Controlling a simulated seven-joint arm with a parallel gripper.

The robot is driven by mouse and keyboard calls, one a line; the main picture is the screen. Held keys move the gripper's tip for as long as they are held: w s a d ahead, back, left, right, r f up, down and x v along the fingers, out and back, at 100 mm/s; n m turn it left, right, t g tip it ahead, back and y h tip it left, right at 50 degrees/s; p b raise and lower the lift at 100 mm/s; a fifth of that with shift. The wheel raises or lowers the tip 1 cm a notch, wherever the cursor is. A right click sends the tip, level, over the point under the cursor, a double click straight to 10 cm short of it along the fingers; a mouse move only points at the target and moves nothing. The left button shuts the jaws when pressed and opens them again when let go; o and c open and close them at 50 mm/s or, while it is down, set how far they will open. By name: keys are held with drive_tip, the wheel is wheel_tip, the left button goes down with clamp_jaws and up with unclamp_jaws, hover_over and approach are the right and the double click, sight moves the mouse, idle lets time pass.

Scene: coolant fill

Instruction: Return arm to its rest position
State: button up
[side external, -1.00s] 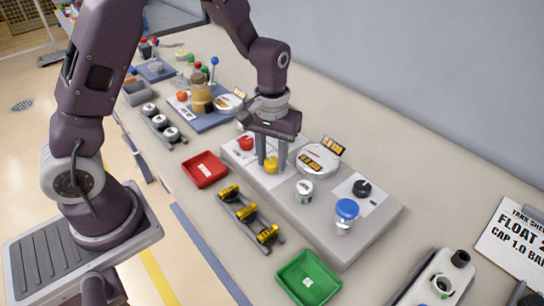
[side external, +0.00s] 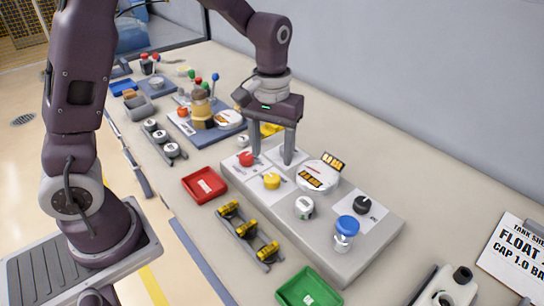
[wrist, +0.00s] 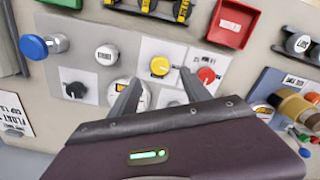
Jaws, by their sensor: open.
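My gripper (side external: 272,157) is open and empty above the grey control panel (side external: 355,245). Its fingers point down, wide apart. In the side view they show behind the yellow knob (side external: 271,181) and to the right of the red knob (side external: 246,158). In the wrist view my gripper (wrist: 161,78) shows both fingers, with the yellow knob (wrist: 160,65) just beyond the gap and the red knob (wrist: 206,74) to the right. I cannot tell the exact height of the fingertips above the panel.
The panel also carries a round gauge (side external: 319,175), a white knob (side external: 303,207), a black knob (side external: 361,204) and a blue-capped button (side external: 346,226). A red tray (side external: 204,185) and green tray (side external: 308,290) lie in front. The bench behind the panel is clear.

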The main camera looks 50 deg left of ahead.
drive_tip(key=shift+r, duration=0.1)
drive_tip(key=s+r+m+t, duration=0.2)
drive_tip(key=s+r, duration=0.6)
drive_tip(key=r, duration=0.2)
drive_tip(key=s+r+m+t, duration=0.2)
drive_tip(key=s+m+t, duration=0.1)
drive_tip(key=s, duration=0.9)
drive_tip(key=shift+t, duration=0.3)
drive_tip(key=shift+w+r, duration=0.1)
drive_tip(key=shift+r, duration=0.05)
